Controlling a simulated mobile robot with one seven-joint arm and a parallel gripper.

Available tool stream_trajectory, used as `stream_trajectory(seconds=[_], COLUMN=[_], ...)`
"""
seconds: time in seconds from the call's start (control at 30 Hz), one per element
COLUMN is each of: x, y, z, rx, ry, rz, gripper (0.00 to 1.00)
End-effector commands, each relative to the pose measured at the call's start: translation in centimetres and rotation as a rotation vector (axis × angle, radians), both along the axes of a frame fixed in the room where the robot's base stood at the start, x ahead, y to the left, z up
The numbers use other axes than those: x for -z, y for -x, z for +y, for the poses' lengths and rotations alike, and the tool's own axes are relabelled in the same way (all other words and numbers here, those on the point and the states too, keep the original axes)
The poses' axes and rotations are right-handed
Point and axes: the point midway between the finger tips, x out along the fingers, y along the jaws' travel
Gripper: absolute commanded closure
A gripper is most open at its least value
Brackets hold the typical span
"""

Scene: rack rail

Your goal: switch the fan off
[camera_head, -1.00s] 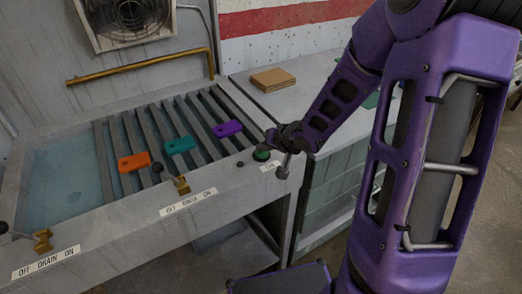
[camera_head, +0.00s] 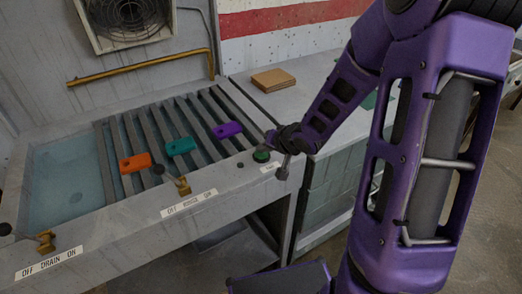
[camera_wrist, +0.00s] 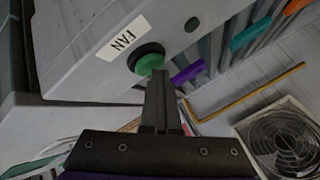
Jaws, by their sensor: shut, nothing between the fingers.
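The fan (camera_head: 122,20) is a round dark grille in a pale square frame on the back wall; it also shows in the wrist view (camera_wrist: 285,142). A round green button (camera_head: 261,156) in a black collar sits on the front ledge of the sink unit. In the wrist view the green button (camera_wrist: 149,63) is beside a white label reading FAN (camera_wrist: 123,40). My gripper (camera_wrist: 159,76) is shut and empty, its tips over the lower edge of the button in that view. I cannot tell whether they touch it.
Orange (camera_head: 135,162), teal (camera_head: 181,146) and purple (camera_head: 228,130) tags lie on the slatted rack. Brass-based levers stand at the RINSE label (camera_head: 189,203) and DRAIN label (camera_head: 48,263). A brown block (camera_head: 273,79) lies on the counter.

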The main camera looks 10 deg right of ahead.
Motion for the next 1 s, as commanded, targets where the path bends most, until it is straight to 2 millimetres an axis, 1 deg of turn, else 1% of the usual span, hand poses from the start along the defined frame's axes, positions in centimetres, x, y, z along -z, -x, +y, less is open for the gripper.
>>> stream_trajectory(seconds=[0.3, 0.37, 0.5, 0.6, 1.0], x=[-3.6, -3.7, -5.1, -5.7, -6.0], y=[0.0, 0.0, -0.1, -0.1, -0.1], z=[0.0, 0.0, 0.0, 0.0, 0.0], rx=[0.000, -0.001, 0.000, -0.001, 0.000], ry=[0.000, -0.002, -0.003, 0.000, 0.000], rz=[0.000, -0.003, -0.003, -0.004, -0.002], gripper=[1.00, 1.00, 1.00, 1.00, 1.00])
